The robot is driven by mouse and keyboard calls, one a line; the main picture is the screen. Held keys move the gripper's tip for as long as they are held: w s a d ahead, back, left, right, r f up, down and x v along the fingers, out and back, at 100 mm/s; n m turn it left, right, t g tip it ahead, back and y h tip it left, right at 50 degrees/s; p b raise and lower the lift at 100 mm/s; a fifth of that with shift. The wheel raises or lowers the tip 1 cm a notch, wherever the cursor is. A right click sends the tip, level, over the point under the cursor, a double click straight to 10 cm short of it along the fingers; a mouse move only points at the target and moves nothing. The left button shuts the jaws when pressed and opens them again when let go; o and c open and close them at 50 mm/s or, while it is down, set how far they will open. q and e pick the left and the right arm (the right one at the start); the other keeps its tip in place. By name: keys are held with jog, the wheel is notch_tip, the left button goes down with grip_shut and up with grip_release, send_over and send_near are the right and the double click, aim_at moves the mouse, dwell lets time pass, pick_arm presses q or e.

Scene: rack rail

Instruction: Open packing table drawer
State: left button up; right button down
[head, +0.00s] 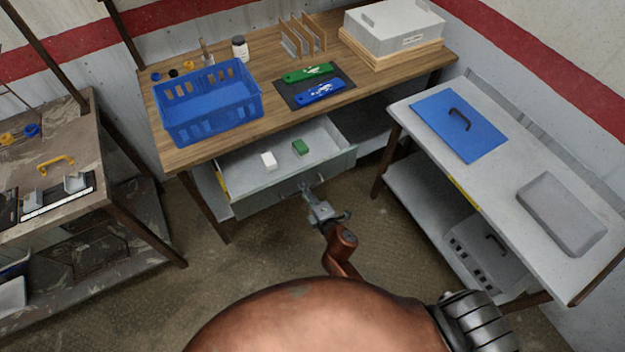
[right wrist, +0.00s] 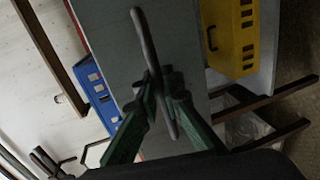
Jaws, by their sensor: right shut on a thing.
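The packing table (head: 215,153) has a wooden top, and its grey drawer (head: 235,171) is pulled well out toward me. My right gripper (head: 306,190) is at the drawer's front face. In the right wrist view, the gripper's green fingers (right wrist: 156,90) are shut around the bar handle (right wrist: 143,35), in front of the grey drawer front (right wrist: 110,25). The head view shows the handle only small, partly hidden by the gripper. My left gripper is not in view.
A blue crate (head: 212,125), a dark mat (head: 340,98) and a white box (head: 394,30) are on the tabletop. A grey table (head: 500,170) with a blue panel (head: 460,122) stands right; a worn workbench (head: 60,225) stands left. Floor before the drawer is clear apart from my arm.

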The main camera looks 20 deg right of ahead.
jog(key=shift+s, duration=0.45)
jog(key=c, duration=2.3)
grip_release()
jog(key=shift+c, duration=0.2)
jog(key=shift+d, duration=0.1)
jog(key=v, duration=1.2)
jog(key=shift+f, duration=0.1)
